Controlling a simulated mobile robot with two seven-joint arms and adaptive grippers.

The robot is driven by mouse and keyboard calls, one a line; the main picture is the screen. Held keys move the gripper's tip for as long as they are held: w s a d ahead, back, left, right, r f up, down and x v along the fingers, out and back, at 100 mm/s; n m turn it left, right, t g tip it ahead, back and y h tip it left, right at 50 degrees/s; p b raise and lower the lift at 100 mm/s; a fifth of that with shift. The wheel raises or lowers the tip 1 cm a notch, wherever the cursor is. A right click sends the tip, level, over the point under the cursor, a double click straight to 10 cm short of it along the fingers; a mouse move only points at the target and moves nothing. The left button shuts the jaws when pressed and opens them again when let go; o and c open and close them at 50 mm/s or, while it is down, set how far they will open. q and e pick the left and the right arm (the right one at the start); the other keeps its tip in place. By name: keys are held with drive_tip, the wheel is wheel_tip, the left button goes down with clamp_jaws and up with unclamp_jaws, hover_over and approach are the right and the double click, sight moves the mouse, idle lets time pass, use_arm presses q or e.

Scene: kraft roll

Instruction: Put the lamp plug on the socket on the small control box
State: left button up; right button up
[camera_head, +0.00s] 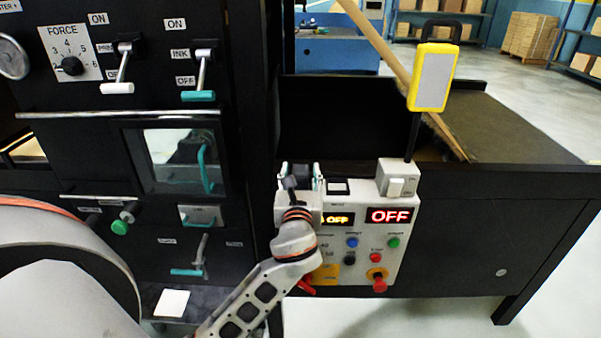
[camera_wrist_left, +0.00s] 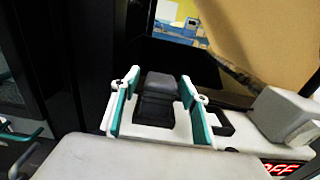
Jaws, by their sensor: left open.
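The small control box (camera_head: 402,240) is light grey, with lit OFF displays and coloured buttons on its front. A dark-framed rectangular fitting (camera_head: 338,187) on its top may be the socket; it also shows in the wrist view (camera_wrist_left: 220,124). My left gripper (camera_head: 299,170) is open over the box's left top corner, its teal-padded fingers apart in the wrist view (camera_wrist_left: 158,98). A dark block lies between the fingers; I cannot tell whether it is the plug or part of my gripper. A yellow-framed lamp-like panel (camera_head: 432,78) stands above a grey switch block (camera_head: 398,180). My right gripper is out of view.
A black machine panel (camera_head: 150,100) with levers and a small window (camera_head: 183,160) stands close on the left. A dark bench (camera_head: 500,125) extends to the right behind the box.

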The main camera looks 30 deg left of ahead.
use_arm(q)
drive_tip(key=v, duration=1.2)
drive_tip(key=s+d+f+n+g+h, duration=0.1)
drive_tip(key=d+f+n+h, duration=0.35)
drive_tip(key=f, duration=0.65)
drive_tip(key=s+d+f+n+g+h, duration=0.15)
drive_tip(key=d+f+n+h, duration=0.3)
drive_tip(key=f, duration=0.65)
drive_tip(key=s+d+f+n+g+h, duration=0.2)
drive_tip(key=s+f+n+h, duration=0.1)
drive_tip(key=s+f+n, duration=0.8)
wheel_tip(320, 180, down, 3)
drive_tip(key=n, duration=0.5)
drive_tip(key=shift+s+r+n+b, duration=0.2)
drive_tip(key=shift+s+n+b, duration=0.1)
drive_tip(key=shift+s, duration=0.05)
drive_tip(key=shift+a, duration=0.15)
